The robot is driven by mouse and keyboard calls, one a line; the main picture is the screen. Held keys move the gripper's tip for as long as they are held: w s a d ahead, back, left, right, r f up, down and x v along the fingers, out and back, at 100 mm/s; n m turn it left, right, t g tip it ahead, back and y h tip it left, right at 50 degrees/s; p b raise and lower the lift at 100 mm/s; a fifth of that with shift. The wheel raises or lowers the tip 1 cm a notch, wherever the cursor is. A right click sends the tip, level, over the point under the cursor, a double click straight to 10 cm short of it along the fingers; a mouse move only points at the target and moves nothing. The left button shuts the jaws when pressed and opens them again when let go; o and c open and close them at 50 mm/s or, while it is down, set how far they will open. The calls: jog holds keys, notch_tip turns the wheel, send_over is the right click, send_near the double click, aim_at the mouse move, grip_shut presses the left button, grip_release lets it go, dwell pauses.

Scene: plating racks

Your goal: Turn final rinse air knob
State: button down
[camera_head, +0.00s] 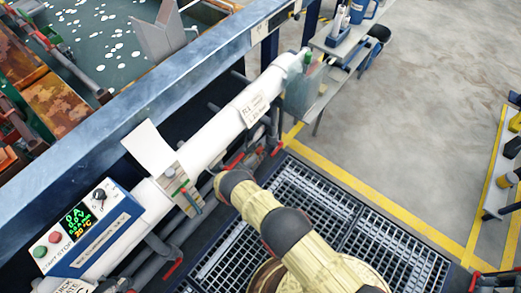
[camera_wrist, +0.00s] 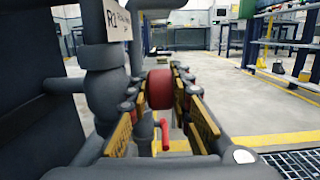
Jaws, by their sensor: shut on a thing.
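A round red knob (camera_wrist: 160,90) is in the middle of the wrist view, beside a grey vertical pipe (camera_wrist: 106,95). My gripper (camera_wrist: 162,82) has one finger on each side of the knob and is shut on it. A white label (camera_wrist: 117,20) above on the pipe begins with "R1"; the rest is too small to read. In the head view my tan arm reaches down to the pipes below the white tube, and the fingers and knob are hidden there.
A second red handle (camera_wrist: 165,133) lies just below the knob. A long white tube (camera_head: 215,133) and a control box (camera_head: 88,228) with buttons run along the blue tank edge (camera_head: 100,125). Floor grating (camera_head: 360,235) lies to the right; the concrete floor (camera_head: 430,110) beyond is largely clear.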

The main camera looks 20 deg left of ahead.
jog(key=c, duration=1.9)
grip_release()
